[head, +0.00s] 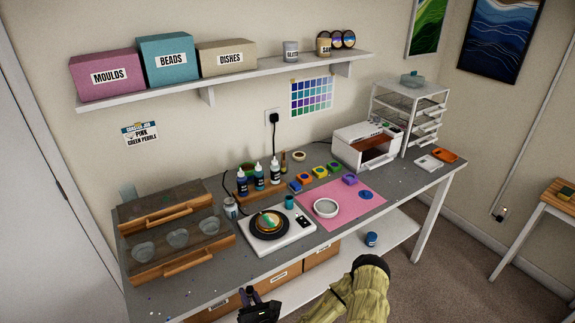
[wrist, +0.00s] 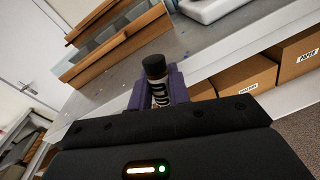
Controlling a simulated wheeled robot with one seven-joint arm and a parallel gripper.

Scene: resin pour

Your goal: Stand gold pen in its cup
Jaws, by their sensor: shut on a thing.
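My gripper (wrist: 159,98) shows in the wrist view with its purple fingers shut on an upright-looking thing with a black cap, a gold-brown band and dark-and-white lettering. I take this to be the gold pen (wrist: 155,68); its lower end is hidden by the gripper. In the head view my gripper (head: 257,303) is at the bottom edge, in front of the bench, and the pen is hard to make out there. A small teal cup (head: 289,202) stands on the bench beside the white scale; I cannot tell whether it is the pen's cup.
The grey bench (head: 210,274) holds a wooden rack (head: 168,233) at left, a white scale (head: 270,246) with a black disc, dropper bottles (head: 259,176) and a pink mat (head: 341,203). Boxes (wrist: 242,87) sit on the lower shelf. The bench's front-left strip is mostly clear.

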